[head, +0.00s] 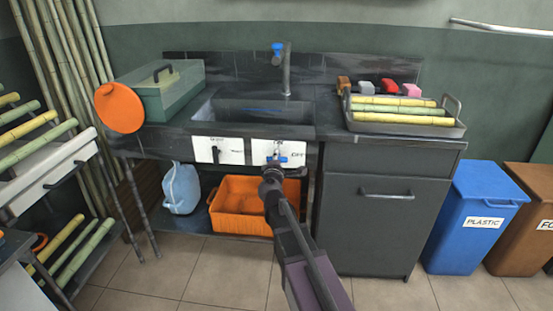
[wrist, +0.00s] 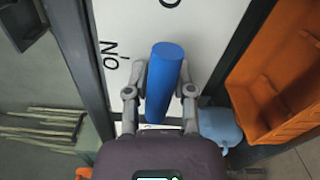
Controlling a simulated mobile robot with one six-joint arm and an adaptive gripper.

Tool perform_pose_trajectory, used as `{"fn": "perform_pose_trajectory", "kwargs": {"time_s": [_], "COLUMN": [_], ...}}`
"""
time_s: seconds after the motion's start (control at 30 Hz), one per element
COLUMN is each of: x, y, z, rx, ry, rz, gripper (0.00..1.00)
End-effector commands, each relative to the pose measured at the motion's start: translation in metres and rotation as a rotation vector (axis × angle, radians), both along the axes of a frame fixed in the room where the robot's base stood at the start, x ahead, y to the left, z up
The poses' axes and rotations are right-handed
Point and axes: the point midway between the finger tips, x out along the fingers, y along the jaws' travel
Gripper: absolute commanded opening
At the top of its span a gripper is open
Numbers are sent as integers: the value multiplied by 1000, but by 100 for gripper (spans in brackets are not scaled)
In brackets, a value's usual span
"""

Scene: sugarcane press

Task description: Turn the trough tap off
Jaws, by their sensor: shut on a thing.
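The trough (head: 204,108) is a dark sink set in the counter. Below it, a white panel (head: 262,149) carries a tap with a blue handle (head: 284,159); "OFF" is printed at its right. My gripper (head: 272,171) is at this panel in the head view. In the wrist view, the blue handle (wrist: 164,75) lies between the fingers of my gripper (wrist: 161,92), which are shut on it. My gripper hides part of the tap in the head view.
A second white panel (head: 231,144) with a black handle is just left. An orange crate (head: 228,224) and a light-blue jug (head: 181,188) are below. A blue-knobbed faucet (head: 287,72) stands behind the trough. A cabinet (head: 372,225) is at the right. Floor in front is clear.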

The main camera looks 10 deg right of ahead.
Motion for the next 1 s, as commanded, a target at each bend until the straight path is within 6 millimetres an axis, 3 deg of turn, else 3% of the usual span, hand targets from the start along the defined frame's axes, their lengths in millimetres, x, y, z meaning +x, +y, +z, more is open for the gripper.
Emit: {"fn": "perform_pose_trajectory", "kwargs": {"time_s": [0.4,0.43,0.5,1.0], "x": [0,0,0,-3], "y": [1,1,1,1], "z": [0,0,0,0], "rx": [-13,-13,-12,-9], "ry": [3,3,3,3], "rz": [2,2,1,1], "gripper": [0,38,58,59]}}
